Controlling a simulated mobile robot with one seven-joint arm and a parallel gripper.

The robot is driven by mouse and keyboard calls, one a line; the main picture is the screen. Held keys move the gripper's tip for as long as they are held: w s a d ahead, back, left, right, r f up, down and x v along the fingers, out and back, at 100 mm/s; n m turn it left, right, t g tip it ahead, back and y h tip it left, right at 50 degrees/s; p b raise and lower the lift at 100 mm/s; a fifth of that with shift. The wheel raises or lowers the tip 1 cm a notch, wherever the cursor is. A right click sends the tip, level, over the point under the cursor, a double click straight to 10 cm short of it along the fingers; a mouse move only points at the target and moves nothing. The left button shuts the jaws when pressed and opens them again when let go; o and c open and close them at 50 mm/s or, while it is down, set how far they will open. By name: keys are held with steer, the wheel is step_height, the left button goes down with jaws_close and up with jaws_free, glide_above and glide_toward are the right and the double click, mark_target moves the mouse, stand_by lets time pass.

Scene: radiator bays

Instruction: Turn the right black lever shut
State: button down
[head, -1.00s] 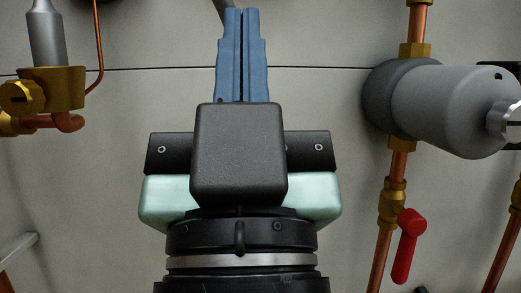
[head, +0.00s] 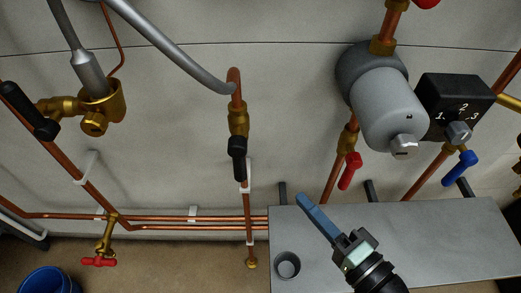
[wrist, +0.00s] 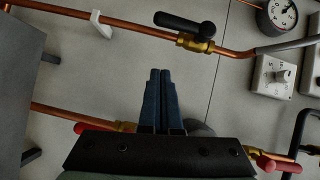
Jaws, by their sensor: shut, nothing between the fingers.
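The right black lever (head: 237,147) sits on a brass valve in the upright copper pipe at the centre of the head view. It lies roughly along the pipe. In the wrist view the lever (wrist: 185,25) is above my fingertips, beside its brass valve body. Another black lever (head: 28,112) is at the far left of the head view. My gripper (head: 302,198) is shut and empty, to the lower right of the right black lever and apart from it. In the wrist view its fingertips (wrist: 160,72) point towards the lever's pipe.
A grey shelf (head: 440,225) lies below my gripper, with a round cup (head: 287,265) on it. A grey cylinder (head: 385,105), red lever (head: 350,170) and blue lever (head: 460,168) are at right. A grey hose (head: 165,42) joins the pipe above. Bare wall separates gripper and lever.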

mark_target(239, 162)
steer(key=w+a+m+p, duration=0.1)
steer(key=w+a, duration=0.4)
steer(key=a, duration=0.3)
steer(key=shift+w+a+r+t+y, duration=0.2)
steer(key=shift+w+t+y, duration=0.1)
steer(key=shift+w, duration=0.05)
steer(key=shift+f+m, duration=0.1)
steer(key=shift+m, duration=0.2)
steer(key=shift+a+b, duration=0.2)
steer(key=shift+b, duration=0.25)
